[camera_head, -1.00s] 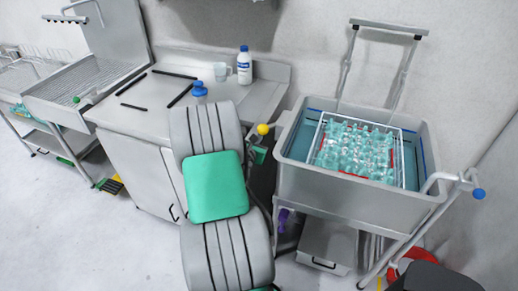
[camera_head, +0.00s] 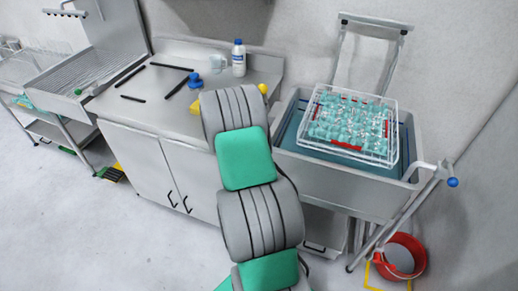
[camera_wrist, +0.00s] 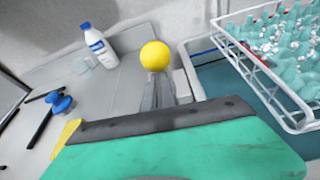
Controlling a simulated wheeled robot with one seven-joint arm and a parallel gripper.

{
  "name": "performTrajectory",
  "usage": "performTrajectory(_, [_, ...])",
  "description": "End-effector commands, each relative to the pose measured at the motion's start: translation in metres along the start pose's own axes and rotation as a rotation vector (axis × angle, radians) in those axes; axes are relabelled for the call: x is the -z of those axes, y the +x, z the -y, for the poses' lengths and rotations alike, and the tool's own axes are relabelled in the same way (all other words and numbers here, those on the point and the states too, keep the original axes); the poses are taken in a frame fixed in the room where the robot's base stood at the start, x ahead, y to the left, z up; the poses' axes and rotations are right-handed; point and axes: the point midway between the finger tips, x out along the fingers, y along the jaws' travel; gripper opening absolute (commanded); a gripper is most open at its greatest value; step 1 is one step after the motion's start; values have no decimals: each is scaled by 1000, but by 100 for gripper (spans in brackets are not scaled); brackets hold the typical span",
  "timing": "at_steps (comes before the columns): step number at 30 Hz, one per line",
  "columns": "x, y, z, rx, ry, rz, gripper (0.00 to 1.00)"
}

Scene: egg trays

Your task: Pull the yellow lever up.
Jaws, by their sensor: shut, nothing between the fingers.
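The yellow lever's round knob (camera_head: 263,88) shows just past the upper end of my arm, left of the grey basin, about level with its rim. The wrist view shows the knob (camera_wrist: 155,54) large, near the top centre. My gripper (camera_wrist: 158,84) is shut, its grey fingers directly below the knob in the picture. I cannot tell whether they touch it. The lever's stem is hidden. In the head view my arm hides the gripper.
The grey basin (camera_head: 335,174) stands right of the lever, with a wire rack (camera_head: 392,151) of glassware raised above it. A counter (camera_head: 150,116) with a white bottle (camera_head: 239,58), blue object (camera_head: 195,81) and dark bars lies left. A red bucket (camera_head: 420,250) is on the floor.

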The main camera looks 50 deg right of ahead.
Motion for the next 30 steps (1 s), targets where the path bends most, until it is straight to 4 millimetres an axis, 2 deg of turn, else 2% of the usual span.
performTrajectory(1, [-34, 0, -7, -10, 21, 56, 0])
performTrajectory(12, [-35, 0, -7, -10, 22, 56, 0])
performTrajectory(17, [-24, -1, -7, -9, 19, 50, 0])
performTrajectory(20, [-6, -3, -8, -8, 13, 39, 0])
performTrajectory(24, [34, -10, -11, -9, 0, 13, 0])
performTrajectory(25, [34, -14, -13, -10, 1, 12, 0])
performTrajectory(27, [18, -32, -14, -13, 4, 14, 0])
performTrajectory(30, [7, -52, -14, -12, 1, 9, 0])
